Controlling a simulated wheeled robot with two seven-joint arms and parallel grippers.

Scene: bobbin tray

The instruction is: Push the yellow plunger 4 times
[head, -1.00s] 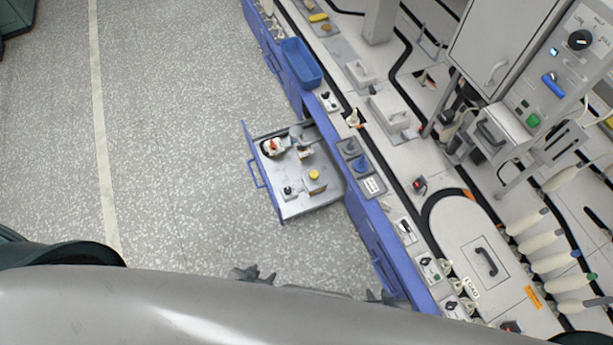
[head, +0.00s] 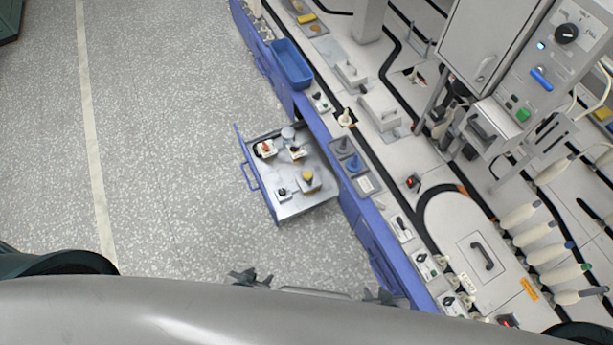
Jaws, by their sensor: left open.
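The yellow plunger (head: 308,175) is a small round yellow cap on a pale block inside the open drawer (head: 292,209). Nothing touches it, and it is too small to tell how far down it sits. My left gripper (head: 250,277) is open and empty at the bottom of the view, over the floor and apart from the drawer's front corner. My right gripper (head: 380,296) is at the bottom, close to the blue cabinet front; its fingers are small and partly hidden behind my own body, so its opening is unclear.
In the drawer are a small switch box (head: 283,193), a red-and-white part (head: 265,148) and a grey cylinder (head: 288,134). On the counter beside it are a blue knob (head: 353,162) and a blue bin (head: 291,65). The floor left of the drawer is clear.

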